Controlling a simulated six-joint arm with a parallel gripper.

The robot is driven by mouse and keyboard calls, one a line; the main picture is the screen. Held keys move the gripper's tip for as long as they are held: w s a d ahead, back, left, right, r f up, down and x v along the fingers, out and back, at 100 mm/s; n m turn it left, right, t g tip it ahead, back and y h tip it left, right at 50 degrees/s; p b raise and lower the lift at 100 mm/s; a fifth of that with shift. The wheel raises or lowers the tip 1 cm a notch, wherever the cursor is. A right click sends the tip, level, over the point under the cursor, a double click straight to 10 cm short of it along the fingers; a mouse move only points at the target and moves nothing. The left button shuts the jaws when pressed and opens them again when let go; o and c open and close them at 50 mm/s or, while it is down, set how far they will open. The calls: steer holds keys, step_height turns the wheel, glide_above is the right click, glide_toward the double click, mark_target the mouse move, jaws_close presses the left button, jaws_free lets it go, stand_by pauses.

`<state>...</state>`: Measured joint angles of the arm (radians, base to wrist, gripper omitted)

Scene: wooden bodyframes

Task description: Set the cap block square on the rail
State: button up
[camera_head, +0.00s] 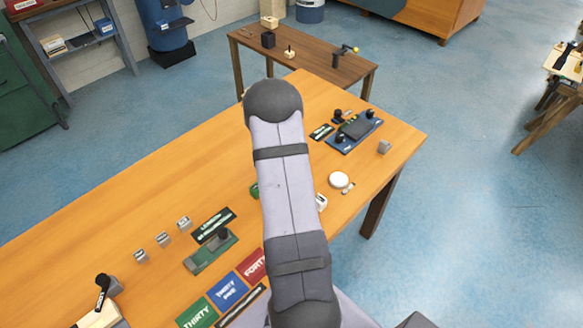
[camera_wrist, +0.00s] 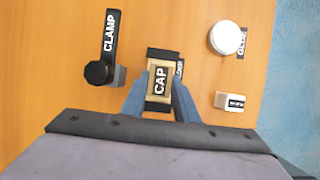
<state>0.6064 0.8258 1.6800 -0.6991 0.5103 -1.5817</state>
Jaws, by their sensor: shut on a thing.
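In the wrist view a pale wooden cap block (camera_wrist: 162,82), with a black CAP label, sits between the two blue fingers of my gripper (camera_wrist: 163,90). The gripper is shut on it at its sides. Dark surfaces (camera_wrist: 162,53) show at its upper edge and below it, with a pale edge around them. I cannot tell whether these are the rail, or whether the block touches what is under it. A partly covered black label (camera_wrist: 180,69) lies just right of the block. In the head view my arm hides the gripper, the cap block and whatever is beneath them.
A black knob (camera_wrist: 98,72) on a grey block stands left, beside a CLAMP label (camera_wrist: 110,36). A white round lid (camera_wrist: 227,38) and a small white labelled block (camera_wrist: 231,100) stand right. The head view shows small grey blocks (camera_head: 162,239) and a blue fixture (camera_head: 354,132) on the bench.

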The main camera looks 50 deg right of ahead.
steer(key=shift+f, duration=0.1)
steer(key=o, duration=1)
steer(key=b+v, duration=0.2)
steer(key=v, duration=1)
steer(key=shift+a, duration=0.1)
steer(key=s+a+m+y, duration=0.1)
steer(key=s+a+m, duration=0.4)
steer(key=a, duration=0.5)
steer(key=s+a+m+y, duration=0.2)
steer(key=s+a+m, duration=0.3)
steer(key=a, duration=0.5)
steer(key=s+a+f+m+y, duration=0.1)
steer(key=s+a+m, duration=0.4)
steer(key=a+m, duration=0.3)
steer(key=shift+a, duration=1.3)
